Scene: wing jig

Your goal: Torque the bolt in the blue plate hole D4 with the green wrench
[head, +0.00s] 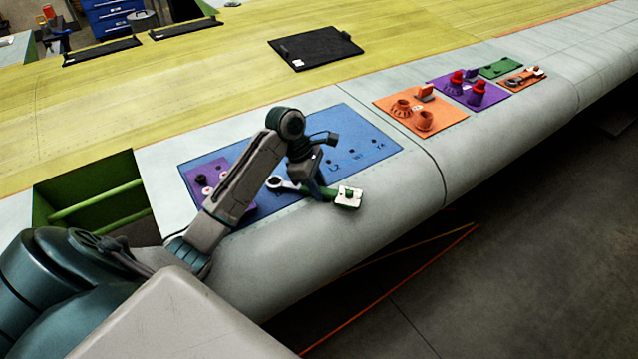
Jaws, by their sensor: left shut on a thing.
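My left gripper (317,188) is over the near edge of the blue plate (350,125). It is shut on the green wrench (329,194). The wrench's metal ring end (284,185) points left over the blue plate, and a white block with a green mark (348,198) is at its right end. I cannot tell whether the ring touches the plate or a bolt. Small dark holes or bolts with faint labels show on the plate's right part. Hole D4 and its bolt cannot be made out; my arm hides part of the plate. My right gripper is not in view.
A purple plate (196,168) is partly behind my left arm. To the right are an orange plate (385,103) with orange parts, a purple plate (440,87) with red-topped parts, and smaller green and orange plates. A black mat (325,45) lies further back. The wing's curved front edge drops to the floor.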

